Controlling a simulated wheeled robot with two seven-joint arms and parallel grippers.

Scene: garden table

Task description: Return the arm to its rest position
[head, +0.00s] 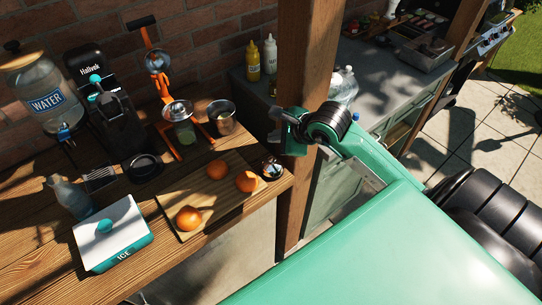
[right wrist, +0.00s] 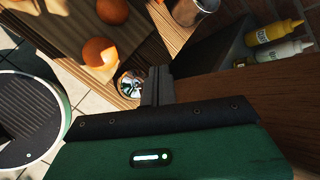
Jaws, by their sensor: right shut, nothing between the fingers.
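My right gripper (head: 277,125) is in front of the wooden post in the head view, above the right end of the wooden table (head: 30,240). In the right wrist view its fingers (right wrist: 154,74) are closed together with nothing between them. They appear near a small round shiny item (right wrist: 131,85), which sits at the table's right end (head: 271,168). My green right arm reaches in from the lower right. My left gripper is not in the head view.
A cutting board (head: 180,222) with oranges (head: 188,218) lies on the table. An ice box (head: 128,215), an orange-framed juicer (head: 178,110), a metal pot (head: 222,117) and a water dispenser (head: 45,100) stand there too. A wooden post (head: 305,60) rises beside my arm.

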